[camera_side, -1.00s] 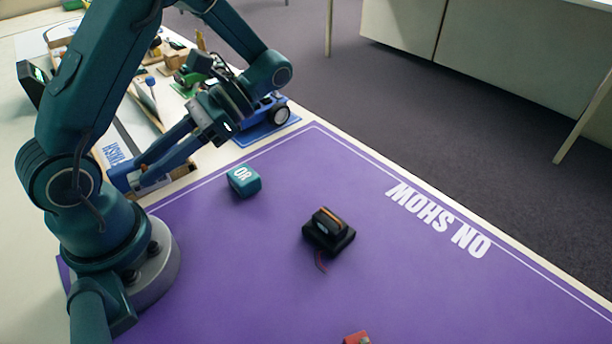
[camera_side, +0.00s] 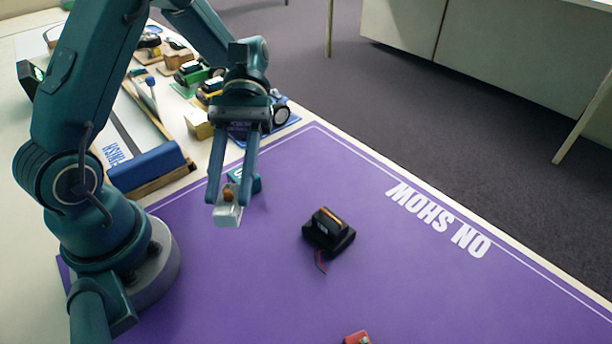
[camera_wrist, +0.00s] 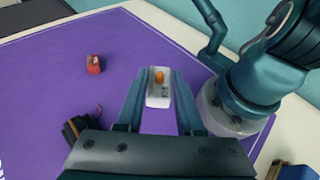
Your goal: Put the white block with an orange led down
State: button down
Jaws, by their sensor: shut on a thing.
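The white block with an orange led (camera_side: 228,212) is between the fingers of my gripper (camera_side: 230,194), which is shut on it.
A black battery-like block (camera_side: 328,232) with a red wire stands on the mat to the right. A red block (camera_side: 356,338) is at the front edge, also seen in the wrist view (camera_wrist: 95,64). Model cars and a ramp (camera_side: 150,170) crowd the back left. The mat's right side is clear.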

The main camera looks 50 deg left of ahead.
send_over(253, 318)
notch_tip(253, 318, down, 7)
jog(key=shift+r, duration=0.1)
jog(key=shift+f, duration=2.05)
jog(key=shift+f, duration=0.1)
jog(key=c, duration=0.5)
grip_release()
jog(key=shift+c, duration=0.2)
